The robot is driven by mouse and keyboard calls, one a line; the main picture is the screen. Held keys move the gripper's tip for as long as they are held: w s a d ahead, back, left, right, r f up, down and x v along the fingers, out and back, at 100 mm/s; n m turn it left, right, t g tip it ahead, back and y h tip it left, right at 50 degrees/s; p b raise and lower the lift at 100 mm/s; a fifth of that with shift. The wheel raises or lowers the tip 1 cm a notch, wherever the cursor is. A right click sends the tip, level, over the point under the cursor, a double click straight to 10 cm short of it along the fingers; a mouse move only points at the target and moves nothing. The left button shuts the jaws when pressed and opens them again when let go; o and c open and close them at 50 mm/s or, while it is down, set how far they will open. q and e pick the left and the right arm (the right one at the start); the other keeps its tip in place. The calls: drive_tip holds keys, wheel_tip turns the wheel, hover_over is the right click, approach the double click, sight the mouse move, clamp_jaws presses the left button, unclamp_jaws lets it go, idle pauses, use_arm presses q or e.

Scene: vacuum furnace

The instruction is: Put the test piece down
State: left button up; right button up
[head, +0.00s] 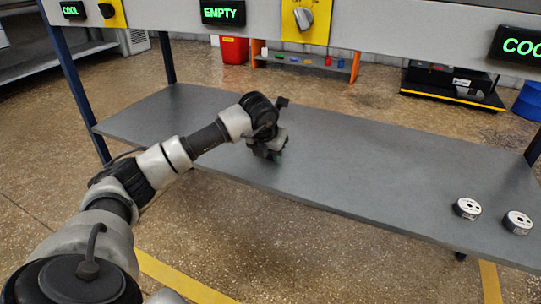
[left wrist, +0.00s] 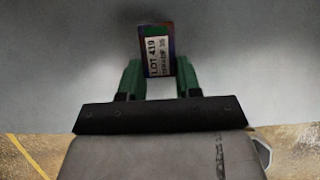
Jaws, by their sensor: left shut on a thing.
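The test piece (left wrist: 157,52) is a small dark block with a white label reading "LOT 419" in the left wrist view. My left gripper (left wrist: 160,72) is shut on it, with a green finger on each side. In the head view my left gripper (head: 277,156) points down over the middle of the grey shelf (head: 370,160), close to its surface. The test piece is hidden there by the gripper. I cannot tell whether it touches the shelf. My right gripper is not in view.
Two round metal pieces, one (head: 467,208) left of the other (head: 517,222), stand at the shelf's right end. The shelf around my left gripper is clear. Above it runs a panel with a green "EMPTY" display (head: 223,13) and a yellow-plated knob (head: 304,18).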

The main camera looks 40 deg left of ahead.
use_arm(q)
drive_tip(key=o, duration=1.1)
drive_tip(key=shift+c, duration=0.2)
